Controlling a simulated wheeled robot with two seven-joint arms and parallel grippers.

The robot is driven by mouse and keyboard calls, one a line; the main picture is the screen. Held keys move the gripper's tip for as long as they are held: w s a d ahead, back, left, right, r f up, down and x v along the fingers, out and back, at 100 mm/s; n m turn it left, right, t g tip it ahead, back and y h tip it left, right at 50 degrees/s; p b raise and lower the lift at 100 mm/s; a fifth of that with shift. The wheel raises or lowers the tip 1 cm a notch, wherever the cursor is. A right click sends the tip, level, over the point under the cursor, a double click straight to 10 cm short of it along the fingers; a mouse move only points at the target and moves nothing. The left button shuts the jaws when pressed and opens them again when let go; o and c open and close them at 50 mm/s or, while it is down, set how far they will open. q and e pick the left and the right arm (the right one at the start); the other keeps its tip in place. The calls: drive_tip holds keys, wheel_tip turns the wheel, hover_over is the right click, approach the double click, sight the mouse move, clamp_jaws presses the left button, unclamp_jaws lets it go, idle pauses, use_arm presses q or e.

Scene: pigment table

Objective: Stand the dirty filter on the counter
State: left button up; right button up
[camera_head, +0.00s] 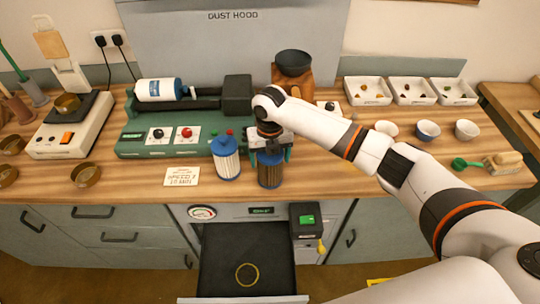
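The dirty filter (270,175), a dark brown pleated cylinder, is upright at the front of the wooden counter (330,182). Its top is hidden by my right gripper (270,152), which points down from above. The teal fingers sit on both sides of the filter's upper part and appear shut on it. Whether its base touches the counter is hard to tell. A white pleated filter with a blue cap (227,160) stands just to its left. My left gripper is not in view.
A green machine (135,146) with a blue-white cylinder (160,90) stands behind. A label card (181,176) lies left of the filters. Below the counter edge, an open dark compartment (220,250) holds a yellowish ring (247,274). Small bowls (428,130) and white trays (412,91) are at right.

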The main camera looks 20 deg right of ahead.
drive_tip(key=shift+o, duration=0.6)
drive_tip(key=shift+r, duration=0.3)
wheel_tip(320, 180, up, 12)
drive_tip(key=shift+f+b, duration=0.1)
drive_tip(key=shift+b, duration=1.1)
